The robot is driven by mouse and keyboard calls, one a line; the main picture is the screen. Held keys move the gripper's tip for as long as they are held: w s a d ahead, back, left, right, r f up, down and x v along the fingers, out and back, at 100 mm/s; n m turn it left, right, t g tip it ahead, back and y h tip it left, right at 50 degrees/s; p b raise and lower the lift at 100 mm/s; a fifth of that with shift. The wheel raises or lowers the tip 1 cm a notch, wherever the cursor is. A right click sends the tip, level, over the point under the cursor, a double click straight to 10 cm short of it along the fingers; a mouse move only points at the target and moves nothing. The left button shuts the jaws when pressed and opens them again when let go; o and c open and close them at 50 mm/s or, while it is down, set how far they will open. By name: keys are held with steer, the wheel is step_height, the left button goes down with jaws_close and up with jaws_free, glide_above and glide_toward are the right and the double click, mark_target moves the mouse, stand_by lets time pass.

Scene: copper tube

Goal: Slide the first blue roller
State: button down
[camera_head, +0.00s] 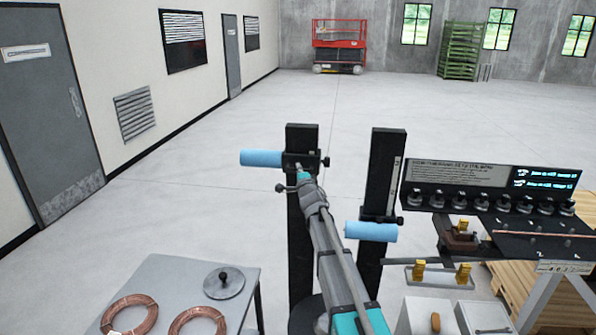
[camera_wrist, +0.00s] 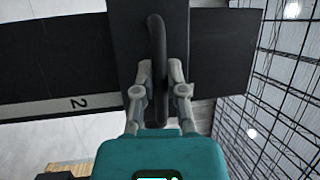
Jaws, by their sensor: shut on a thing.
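One blue roller (camera_head: 261,158) juts left from a slider block near the top of a black post (camera_head: 303,136). A second blue roller (camera_head: 370,231) sits lower, on another black post (camera_head: 388,160) to the right. My gripper (camera_head: 307,184) is at the left post, just below the upper roller's slider block. No blue roller shows in the wrist view. My arm hides part of the left post.
A grey table (camera_head: 169,269) with copper coils (camera_head: 130,312) stands at the lower left. A black workbench panel (camera_head: 490,173) with several knobs is at the right, beside a wooden pallet (camera_head: 515,290). The floor behind the posts is open.

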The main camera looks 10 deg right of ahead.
steer(key=shift+w+r+p, duration=0.1)
steer(key=shift+r+p, duration=0.85)
steer(key=shift+r, duration=0.45)
steer(key=c, duration=0.7)
jaws_free()
steer(key=shift+f, duration=0.1)
steer(key=shift+s, duration=0.2)
